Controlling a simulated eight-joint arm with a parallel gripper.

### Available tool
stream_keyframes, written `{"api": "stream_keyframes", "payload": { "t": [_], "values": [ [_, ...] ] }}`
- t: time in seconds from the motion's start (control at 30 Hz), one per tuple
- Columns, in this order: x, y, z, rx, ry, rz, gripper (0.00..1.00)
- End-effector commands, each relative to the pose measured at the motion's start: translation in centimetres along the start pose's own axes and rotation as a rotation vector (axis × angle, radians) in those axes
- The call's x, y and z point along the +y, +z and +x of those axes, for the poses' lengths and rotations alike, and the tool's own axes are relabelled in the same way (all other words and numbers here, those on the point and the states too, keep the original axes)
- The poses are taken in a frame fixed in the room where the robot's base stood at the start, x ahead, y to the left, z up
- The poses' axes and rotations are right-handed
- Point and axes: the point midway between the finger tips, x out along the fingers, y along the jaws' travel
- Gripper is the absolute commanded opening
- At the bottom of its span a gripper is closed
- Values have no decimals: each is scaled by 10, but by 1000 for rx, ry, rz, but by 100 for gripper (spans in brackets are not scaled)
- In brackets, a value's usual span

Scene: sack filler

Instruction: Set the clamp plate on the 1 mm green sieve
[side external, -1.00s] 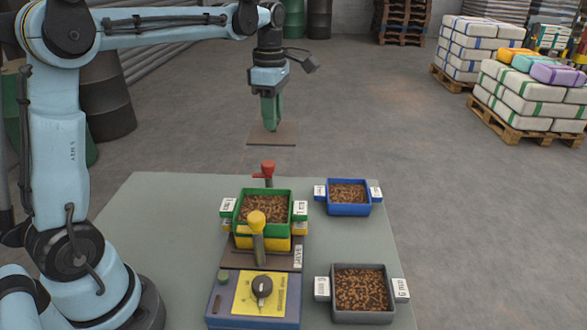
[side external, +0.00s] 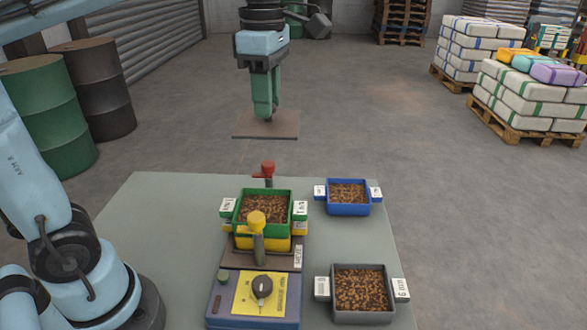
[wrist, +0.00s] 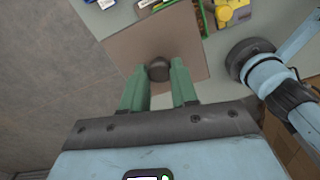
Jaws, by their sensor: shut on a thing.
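My gripper (side external: 265,112) is shut on the knob of the clamp plate (side external: 248,128), a flat brown square, and holds it in the air above the far end of the table. In the wrist view the green fingers (wrist: 160,88) sit on both sides of the dark round knob, with the plate (wrist: 150,42) beyond them. The green sieve (side external: 245,217) holds brown pellets and is stacked on a yellow sieve (side external: 262,243) on the shaker. White tags are on its sides; their print is too small to read surely. The plate is above and behind the stack, apart from it.
A red-topped post (side external: 268,168) stands behind the stack and a yellow-knobbed lever (side external: 257,220) in front. A blue sieve (side external: 348,211) and a grey sieve (side external: 362,316), both with pellets, stand to the right. The table's left part (side external: 160,225) is clear.

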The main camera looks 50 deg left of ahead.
Motion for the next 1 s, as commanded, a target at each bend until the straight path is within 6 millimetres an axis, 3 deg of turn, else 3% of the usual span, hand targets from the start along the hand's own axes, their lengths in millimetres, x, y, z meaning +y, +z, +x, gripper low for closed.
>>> {"api": "stream_keyframes", "payload": {
  "t": [0.1, 0.23, 0.5, 1.0],
  "values": [
    [-29, 2, 4, 0, 0, 4, 0],
    [-53, 1, 9, 0, 0, 4, 0],
    [-48, 1, 50, 0, 0, -1, 0],
    [-48, 1, 83, 0, 0, -1, 0]
  ]
}}
